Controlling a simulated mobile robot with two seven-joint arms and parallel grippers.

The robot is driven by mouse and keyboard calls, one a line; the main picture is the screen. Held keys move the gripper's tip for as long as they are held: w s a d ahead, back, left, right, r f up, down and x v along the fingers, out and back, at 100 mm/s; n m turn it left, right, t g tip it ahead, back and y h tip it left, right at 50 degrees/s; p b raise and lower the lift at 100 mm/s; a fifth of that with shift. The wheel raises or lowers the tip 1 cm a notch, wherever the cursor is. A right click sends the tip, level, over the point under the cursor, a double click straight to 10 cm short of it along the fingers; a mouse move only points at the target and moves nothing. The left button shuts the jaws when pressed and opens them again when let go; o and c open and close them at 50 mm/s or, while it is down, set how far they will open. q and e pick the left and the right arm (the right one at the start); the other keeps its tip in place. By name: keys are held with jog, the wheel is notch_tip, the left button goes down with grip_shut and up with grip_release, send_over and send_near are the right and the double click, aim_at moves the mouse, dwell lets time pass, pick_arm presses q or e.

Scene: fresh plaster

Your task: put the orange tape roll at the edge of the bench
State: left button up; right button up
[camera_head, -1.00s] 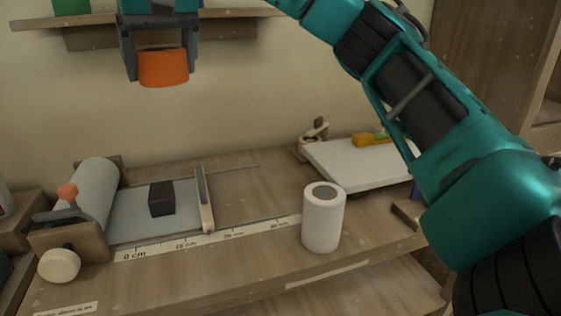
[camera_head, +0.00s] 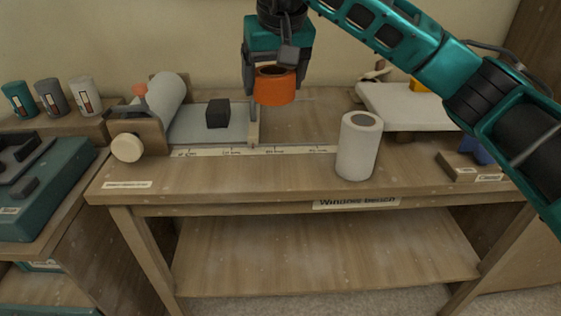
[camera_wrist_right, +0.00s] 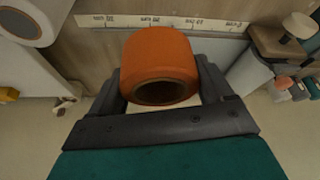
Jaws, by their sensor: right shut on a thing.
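The orange tape roll (camera_head: 275,88) is held by my right gripper (camera_head: 277,75), above the back part of the bench in the head view. In the right wrist view the roll (camera_wrist_right: 158,60) sits between the two dark fingers of my right gripper (camera_wrist_right: 160,85), its hollow core facing the camera. The wooden bench (camera_head: 230,180) is labelled "Window bench", and its front edge runs across the middle of the head view. My left gripper is not in view.
A white roll (camera_head: 357,147) stands upright at the bench's front right. A paper dispenser (camera_head: 160,105) with a black block (camera_head: 218,113) on its sheet is at left, beside a ruler strip (camera_head: 260,151). A white board (camera_head: 400,105) lies behind right. The front middle strip is clear.

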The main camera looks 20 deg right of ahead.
jog(key=b, duration=0.2)
send_over(273, 164)
jog(key=s, duration=0.2)
jog(key=f, duration=1.2)
jog(key=shift+w, duration=0.2)
jog(key=shift+f, duration=2.05)
jog(key=shift+f, duration=0.15)
jog(key=o, duration=1)
jog(key=shift+c, duration=0.2)
